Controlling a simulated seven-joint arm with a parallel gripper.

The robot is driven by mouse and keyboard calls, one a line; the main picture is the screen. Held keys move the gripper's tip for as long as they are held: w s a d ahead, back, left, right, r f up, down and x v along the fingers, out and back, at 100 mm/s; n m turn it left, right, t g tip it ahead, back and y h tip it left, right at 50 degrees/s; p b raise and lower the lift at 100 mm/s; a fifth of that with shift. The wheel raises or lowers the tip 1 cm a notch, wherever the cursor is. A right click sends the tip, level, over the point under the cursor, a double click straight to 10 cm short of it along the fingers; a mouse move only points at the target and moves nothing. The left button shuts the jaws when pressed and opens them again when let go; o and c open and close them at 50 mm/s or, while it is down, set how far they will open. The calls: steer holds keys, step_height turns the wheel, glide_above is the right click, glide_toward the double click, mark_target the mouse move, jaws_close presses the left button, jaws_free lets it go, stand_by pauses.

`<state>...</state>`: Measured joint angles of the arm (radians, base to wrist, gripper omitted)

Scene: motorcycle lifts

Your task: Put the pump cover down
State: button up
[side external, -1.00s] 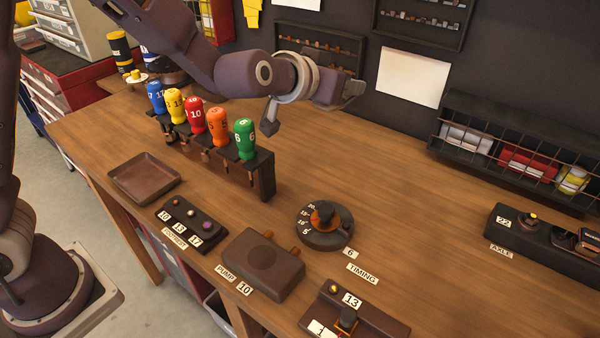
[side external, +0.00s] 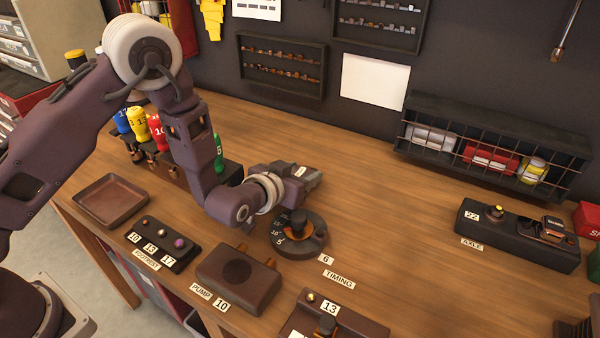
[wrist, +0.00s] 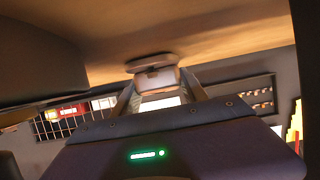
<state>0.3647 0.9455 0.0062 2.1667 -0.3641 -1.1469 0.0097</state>
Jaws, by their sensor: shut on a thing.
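My gripper (side external: 312,177) is low over the bench, just behind the timing dial, lying nearly level and facing the back wall. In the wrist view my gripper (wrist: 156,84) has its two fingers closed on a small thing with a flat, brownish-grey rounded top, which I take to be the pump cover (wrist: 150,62). It is seen edge-on against the wood and is hidden in the side view. I cannot tell whether it touches the bench.
The timing dial (side external: 304,243) stands close to my gripper. A brown tray (side external: 110,201), the footrest block (side external: 163,244) and a screwdriver rack (side external: 232,171) are left. The axle block (side external: 515,236) is at right. Bare wood lies between dial and axle block.

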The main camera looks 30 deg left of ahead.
mark_target(303, 169)
steer(key=o, duration=1.5)
steer(key=shift+o, duration=0.2)
steer(key=shift+s+r, duration=0.2)
steer(key=shift+s, duration=0.1)
steer(key=shift+s+r, duration=0.9)
steer(key=shift+s, duration=0.2)
step_height(303, 169, up, 5)
steer(key=shift+r, duration=0.2)
steer(key=shift+o, duration=0.7)
steer(key=shift+r, duration=0.35)
